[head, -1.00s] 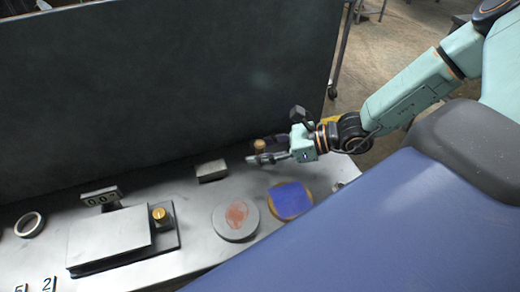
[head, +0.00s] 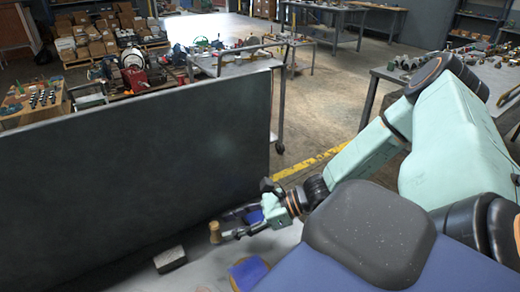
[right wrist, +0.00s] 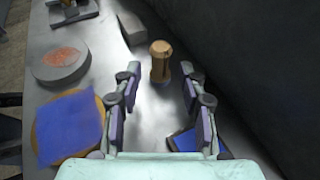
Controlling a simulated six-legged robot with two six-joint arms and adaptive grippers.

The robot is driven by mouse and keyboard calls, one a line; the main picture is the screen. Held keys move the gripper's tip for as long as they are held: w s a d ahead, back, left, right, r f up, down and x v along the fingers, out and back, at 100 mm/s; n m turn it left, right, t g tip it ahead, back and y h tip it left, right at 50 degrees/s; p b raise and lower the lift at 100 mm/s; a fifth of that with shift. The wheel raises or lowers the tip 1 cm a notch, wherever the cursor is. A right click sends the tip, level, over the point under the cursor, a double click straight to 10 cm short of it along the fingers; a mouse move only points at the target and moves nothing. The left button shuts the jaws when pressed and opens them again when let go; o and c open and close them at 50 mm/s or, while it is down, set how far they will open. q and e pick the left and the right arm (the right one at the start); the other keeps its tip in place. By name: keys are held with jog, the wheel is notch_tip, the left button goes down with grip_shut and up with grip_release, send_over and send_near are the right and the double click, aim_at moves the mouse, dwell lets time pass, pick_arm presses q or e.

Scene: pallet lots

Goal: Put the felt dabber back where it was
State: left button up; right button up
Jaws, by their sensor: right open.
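The felt dabber, a small light-brown wooden piece with a rounded top (head: 215,232), stands upright on the metal bench near the dark upright panel. In the right wrist view the dabber (right wrist: 160,62) is just beyond and between the fingertips, with a gap on both sides. My right gripper (head: 233,226) is open and empty, low over the bench; its two fingers also show in the right wrist view (right wrist: 160,82). The dabber's felt end is hard to make out. My left gripper is not in view.
A grey metal block (head: 170,260) lies near the panel (head: 150,170). A round wooden disc with a blue cloth (right wrist: 70,125) and a grey disc with a reddish patch (right wrist: 60,62) are on the left. A dark-framed blue pad (right wrist: 187,141) lies under my right finger.

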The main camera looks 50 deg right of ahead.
jog(key=p+v, duration=0.4)
jog(key=v, duration=0.1)
jog(key=shift+d+r+p, duration=0.1)
jog(key=shift+r+p, duration=0.05)
jog(key=shift+p, duration=0.2)
jog(key=shift+p+v, duration=0.55)
jog(key=shift+v, duration=0.2)
jog(key=shift+s, duration=0.1)
